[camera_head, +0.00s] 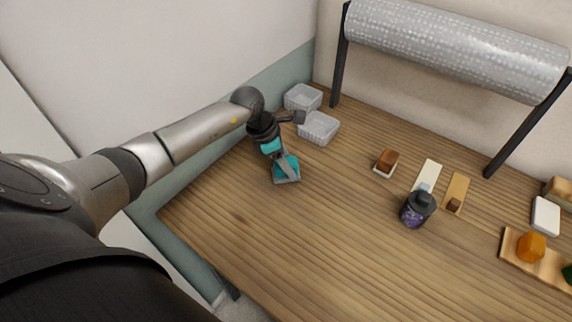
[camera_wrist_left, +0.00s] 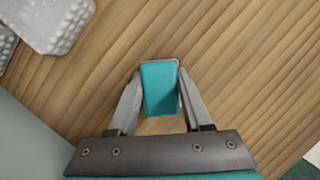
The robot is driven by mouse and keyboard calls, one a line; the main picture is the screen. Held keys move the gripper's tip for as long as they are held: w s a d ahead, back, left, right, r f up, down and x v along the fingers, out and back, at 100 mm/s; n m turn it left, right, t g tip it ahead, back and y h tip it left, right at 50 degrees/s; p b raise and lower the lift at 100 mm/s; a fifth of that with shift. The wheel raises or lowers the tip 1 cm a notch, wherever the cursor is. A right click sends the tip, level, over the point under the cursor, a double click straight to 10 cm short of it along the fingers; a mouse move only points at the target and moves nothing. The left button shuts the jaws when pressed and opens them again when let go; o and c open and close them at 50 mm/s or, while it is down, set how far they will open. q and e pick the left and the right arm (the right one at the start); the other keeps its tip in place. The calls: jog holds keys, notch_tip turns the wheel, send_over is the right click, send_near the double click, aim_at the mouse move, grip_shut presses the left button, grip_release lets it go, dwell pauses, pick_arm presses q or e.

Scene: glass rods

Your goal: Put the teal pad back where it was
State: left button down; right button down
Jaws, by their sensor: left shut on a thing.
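The teal pad (camera_head: 289,167) is at the left end of the wooden table in the head view. In the left wrist view the pad (camera_wrist_left: 160,88) shows as a small teal block with a pale grey edge, lying between the two fingers. My left gripper (camera_head: 284,172) points down and is shut on the pad, one finger along each side in the left wrist view (camera_wrist_left: 160,95). I cannot tell whether the pad touches the table top or is just above it. My right gripper is not in view.
Two clear plastic tubs (camera_head: 319,128) stand behind the left gripper. A brown block (camera_head: 387,158), a dark-lidded purple jar (camera_head: 417,212) and an orange block (camera_head: 531,247) on a board are to the right. A large roll (camera_head: 455,45) hangs at the back. The table's front middle is clear.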

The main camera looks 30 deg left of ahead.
pick_arm(q)
jog(key=shift+d+r, duration=0.1)
jog(key=shift+r, duration=0.05)
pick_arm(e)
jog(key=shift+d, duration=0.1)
pick_arm(q)
jog(key=shift+f, duration=0.2)
jog(key=shift+c, duration=1.7)
grip_release()
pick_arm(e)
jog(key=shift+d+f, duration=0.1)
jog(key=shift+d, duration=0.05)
